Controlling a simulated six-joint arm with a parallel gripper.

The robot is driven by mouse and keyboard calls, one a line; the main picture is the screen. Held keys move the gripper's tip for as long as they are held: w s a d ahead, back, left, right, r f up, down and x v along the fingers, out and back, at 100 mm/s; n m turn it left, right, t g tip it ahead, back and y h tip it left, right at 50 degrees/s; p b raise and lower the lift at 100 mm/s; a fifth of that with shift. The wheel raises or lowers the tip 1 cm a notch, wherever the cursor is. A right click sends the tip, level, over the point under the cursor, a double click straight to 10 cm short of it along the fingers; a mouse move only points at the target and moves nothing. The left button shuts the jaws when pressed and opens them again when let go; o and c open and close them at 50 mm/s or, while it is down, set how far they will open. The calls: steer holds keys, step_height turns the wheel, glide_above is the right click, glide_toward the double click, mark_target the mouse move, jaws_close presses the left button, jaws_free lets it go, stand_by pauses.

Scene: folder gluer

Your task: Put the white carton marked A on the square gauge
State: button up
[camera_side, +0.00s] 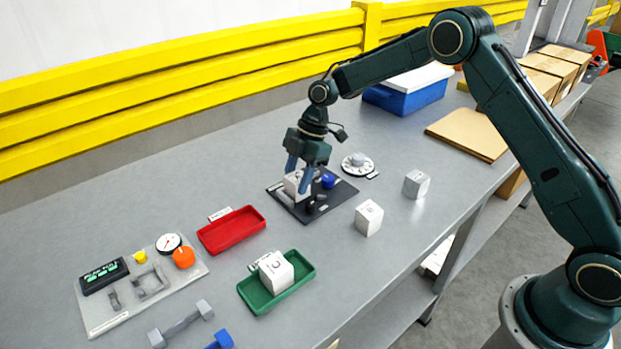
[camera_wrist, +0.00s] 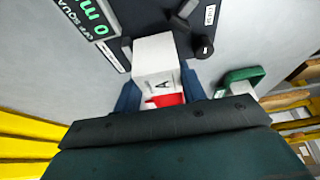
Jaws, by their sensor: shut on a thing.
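The white carton marked A (camera_wrist: 158,58) is held between the blue fingers of my gripper (camera_wrist: 160,97). In the side view the carton (camera_side: 292,184) is partly hidden by the fingers of my gripper (camera_side: 302,186). It is over the left part of a dark square plate (camera_side: 338,196), which looks like the square gauge. The plate carries a blue knob (camera_side: 328,181) and small dark blocks. The wrist view shows the plate (camera_wrist: 222,25) beyond the carton and a green-lettered readout (camera_wrist: 90,18) at upper left. I cannot tell whether the carton touches the plate.
A red tray (camera_side: 213,243) is empty. A green tray (camera_side: 304,258) holds a carton marked C (camera_side: 276,272). Two other cartons (camera_side: 369,217) (camera_side: 416,184) stand right of the plate. A panel (camera_side: 140,310) with gauges lies at left.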

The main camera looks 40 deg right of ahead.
steer(key=shift+f, duration=0.3)
steer(key=o, duration=1)
steer(key=shift+r, duration=0.2)
steer(key=shift+r, duration=4.8)
steer(key=shift+r, duration=0.1)
